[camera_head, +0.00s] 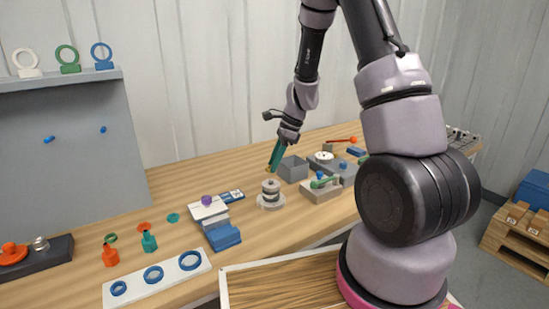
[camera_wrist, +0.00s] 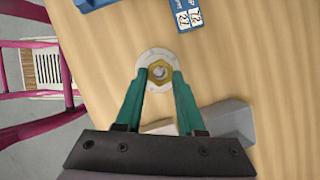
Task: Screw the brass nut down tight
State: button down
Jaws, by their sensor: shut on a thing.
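The brass nut (camera_wrist: 159,66) is a hexagonal ring, held between the green fingertips of my gripper (camera_wrist: 160,76). In the head view my gripper (camera_head: 269,169) points down, tilted, and its tips are a little above the grey round vessel (camera_head: 270,192). The vessel stands upright on the table as a stack of discs on a wide base. In the wrist view the nut is roughly over the middle of the vessel's pale round plate (camera_wrist: 146,59). A grey round shape shows through the nut's hole; whether any thread is engaged cannot be told.
A grey open box (camera_head: 293,169) stands close behind and right of the vessel. A grey block with a green-handled part (camera_head: 321,190) is to its right. Blue and white blocks (camera_head: 222,236) are at its left. A white tray with blue rings (camera_head: 157,278) lies front left.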

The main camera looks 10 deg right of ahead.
jog(key=shift+f, duration=2.05)
jog(key=shift+c, duration=2.2)
grip_release()
jog(key=v, duration=1)
jog(key=shift+d+r, duration=0.2)
jog(key=shift+r, duration=0.15)
